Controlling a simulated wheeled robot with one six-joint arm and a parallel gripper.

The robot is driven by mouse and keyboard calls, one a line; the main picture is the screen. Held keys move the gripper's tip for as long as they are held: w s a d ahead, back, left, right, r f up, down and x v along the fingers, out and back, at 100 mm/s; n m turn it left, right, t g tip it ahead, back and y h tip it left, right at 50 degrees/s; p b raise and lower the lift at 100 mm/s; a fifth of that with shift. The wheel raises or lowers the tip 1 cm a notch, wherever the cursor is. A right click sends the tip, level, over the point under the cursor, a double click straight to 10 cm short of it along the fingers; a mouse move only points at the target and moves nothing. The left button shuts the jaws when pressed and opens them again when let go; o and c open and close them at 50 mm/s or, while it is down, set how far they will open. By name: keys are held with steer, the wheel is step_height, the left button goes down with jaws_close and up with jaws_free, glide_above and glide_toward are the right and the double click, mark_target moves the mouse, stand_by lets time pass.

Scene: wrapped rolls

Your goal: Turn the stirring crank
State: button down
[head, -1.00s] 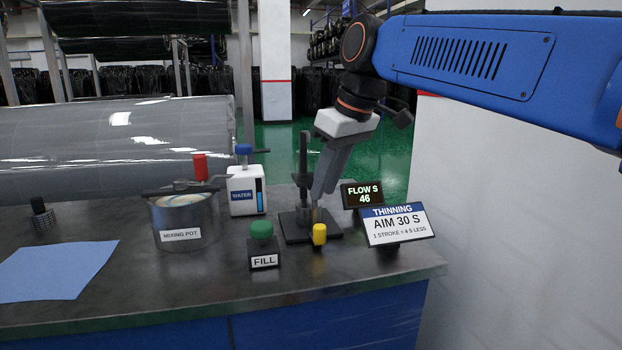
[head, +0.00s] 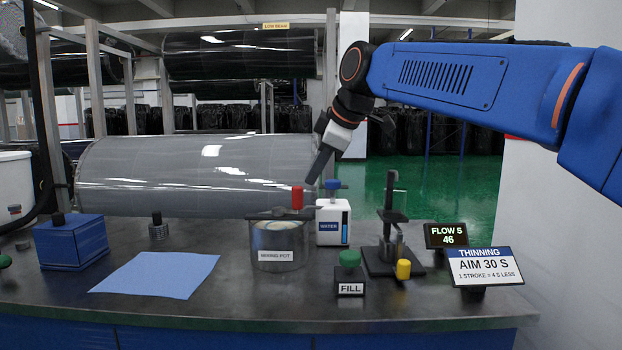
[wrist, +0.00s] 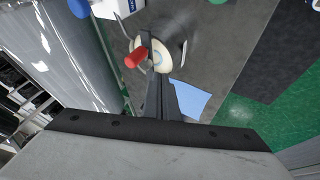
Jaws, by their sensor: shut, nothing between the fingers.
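The steel mixing pot (head: 280,246) stands on the bench, with a dark crank across its top and pale liquid inside. The crank's upright red handle (head: 297,197) is at the back right of the pot rim; it also shows in the wrist view (wrist: 136,58). My gripper (head: 313,178) is shut and empty, pointing down just above and beside the red handle. In the wrist view its fingers (wrist: 157,82) reach toward the pot, with the handle to their left. I cannot tell whether they touch the handle.
A white water bottle (head: 333,222) with a blue cap stands close right of the pot. The green FILL button (head: 350,260), dark flow stand (head: 390,245) and yellow knob (head: 403,269) are further right. The display (head: 447,235) reads 46; the sign (head: 484,267) reads AIM 30 S. Blue paper (head: 158,274) lies left.

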glide_toward(296, 203)
step_height(296, 203, down, 3)
steer(key=s+a, duration=0.2)
steer(key=shift+w+f, duration=0.25)
steer(key=shift+w, duration=0.75)
steer(key=shift+w+f, duration=0.3)
steer(key=shift+w, duration=0.7)
steer(key=shift+w+d+n, duration=0.15)
steer(key=shift+w+n, duration=0.05)
steer(key=shift+n, duration=0.2)
steer(key=shift+w+y, duration=0.1)
steer(key=shift+y, duration=0.2)
